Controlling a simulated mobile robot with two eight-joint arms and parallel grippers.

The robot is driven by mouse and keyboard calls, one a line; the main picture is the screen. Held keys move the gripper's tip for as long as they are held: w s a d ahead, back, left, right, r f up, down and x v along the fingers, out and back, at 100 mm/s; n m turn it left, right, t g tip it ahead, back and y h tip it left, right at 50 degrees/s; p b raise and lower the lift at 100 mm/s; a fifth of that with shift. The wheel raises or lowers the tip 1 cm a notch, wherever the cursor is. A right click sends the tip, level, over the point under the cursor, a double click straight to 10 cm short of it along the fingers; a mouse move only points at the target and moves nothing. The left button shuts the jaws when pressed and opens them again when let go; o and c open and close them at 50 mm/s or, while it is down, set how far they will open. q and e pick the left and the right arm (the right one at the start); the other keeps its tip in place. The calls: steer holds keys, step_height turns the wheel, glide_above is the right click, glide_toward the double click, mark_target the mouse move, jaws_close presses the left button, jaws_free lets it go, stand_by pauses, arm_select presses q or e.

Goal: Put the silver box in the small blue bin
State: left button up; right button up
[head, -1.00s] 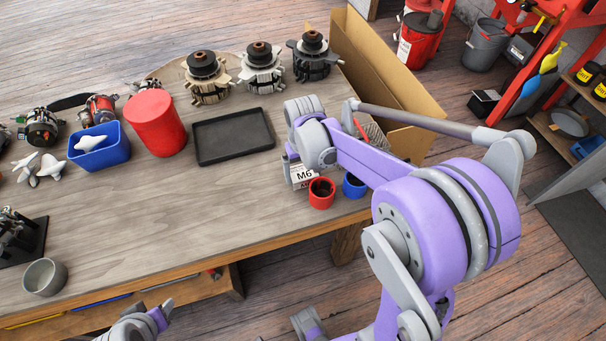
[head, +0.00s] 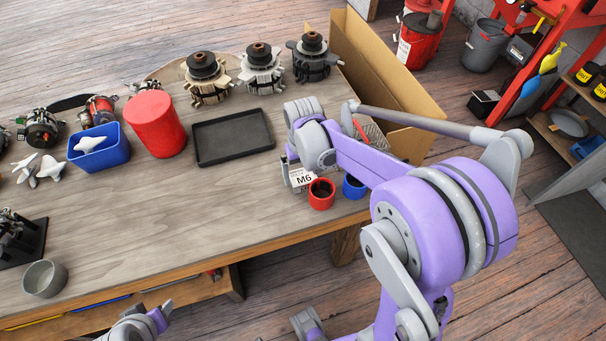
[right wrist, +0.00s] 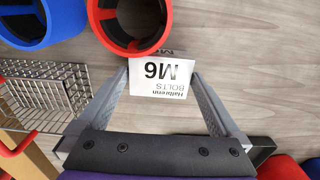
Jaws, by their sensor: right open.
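A small pale box with an M6 bolts label (head: 303,179) stands near the table's right edge, and I see no other box that looks silver. It also shows in the right wrist view (right wrist: 162,84). My right gripper (right wrist: 160,74) is open, with one finger on each side of the box; I cannot tell whether they touch it. In the head view the arm hides part of the box. The small blue bin (head: 112,158) stands at the left of the table with a white piece in it.
A red cup (head: 321,195) and a blue cup (head: 354,187) stand right beside the box. A wire basket (right wrist: 45,92) is close by. A black tray (head: 233,138) and a red cylinder (head: 154,123) lie between box and bin. The table's front middle is clear.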

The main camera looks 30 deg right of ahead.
step_height(320, 180, up, 10)
steer(key=s+a+f+n+t+p, duration=0.1)
steer(key=s+a+f+t, duration=0.2)
steer(key=s, duration=0.4)
steer(key=s+a+f+n+t, duration=0.1)
steer(key=s+a+n+t, duration=0.1)
steer(key=s+a, duration=0.5)
step_height(320, 180, up, 3)
steer(key=m+g, duration=0.3)
steer(key=g, duration=0.2)
glide_above(303, 176)
step_height(303, 176, down, 11)
steer(key=shift+r+b, duration=0.2)
steer(key=shift+b, duration=0.7)
steer(key=c, duration=1.4)
step_height(303, 176, up, 10)
steer(key=shift+r+p, duration=0.1)
steer(key=shift+p, duration=0.4)
